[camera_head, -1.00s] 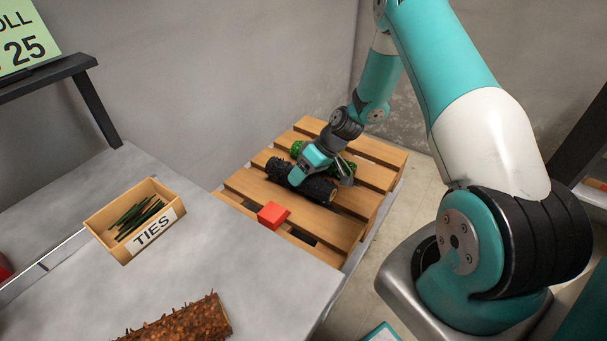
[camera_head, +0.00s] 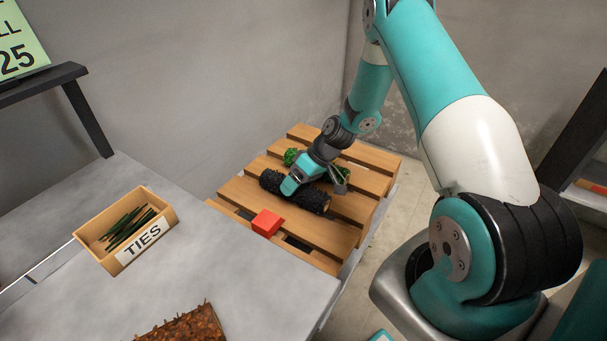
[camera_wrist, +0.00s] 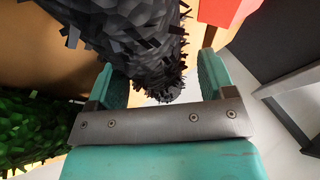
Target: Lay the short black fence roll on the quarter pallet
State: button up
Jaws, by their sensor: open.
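The short black fence roll (camera_head: 313,200) lies on the slats of the wooden quarter pallet (camera_head: 342,232). My gripper (camera_head: 312,187) is at the roll from above, its fingers spread. In the wrist view the black bristly roll (camera_wrist: 135,40) runs between the two teal fingers of my open gripper (camera_wrist: 165,78). I cannot tell whether the fingers touch it. A green roll (camera_head: 291,156) lies behind the black one on the pallet, partly hidden by my gripper; it also shows in the wrist view (camera_wrist: 35,122).
A red block (camera_head: 266,223) sits on the pallet's near edge, close to the black roll. The grey table (camera_head: 240,280) holds a wooden TIES box (camera_head: 128,232) with dark green ties and a brown bristly roll (camera_head: 185,328). A wall stands behind the pallet.

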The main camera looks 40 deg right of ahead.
jog(key=p+v, duration=0.1)
jog(key=v, duration=1.6)
jog(key=shift+d, duration=0.1)
jog(key=s+a+r+n+g+h+p, duration=0.1)
jog(key=s+a+r+p, duration=0.15)
jog(key=a+r, duration=0.65)
jog(key=s+a+r+n+g+p, duration=0.15)
jog(key=a+r+p, duration=0.25)
jog(key=a+r, duration=0.5)
jog(key=s+a+r+p, duration=0.1)
jog(key=s+a+r, duration=0.2)
jog(key=s, duration=0.3)
jog(key=s+a+r+n+h+p, duration=0.1)
jog(key=s+a+r+p, duration=0.1)
jog(key=s+a+r, duration=0.2)
jog(key=s+a+r+p, duration=0.2)
jog(key=s+a+r, duration=0.1)
jog(key=s, duration=0.5)
jog(key=shift+s+a+r+h, duration=0.25)
jog(key=shift+r+h, duration=0.15)
jog(key=shift+r, duration=0.25)
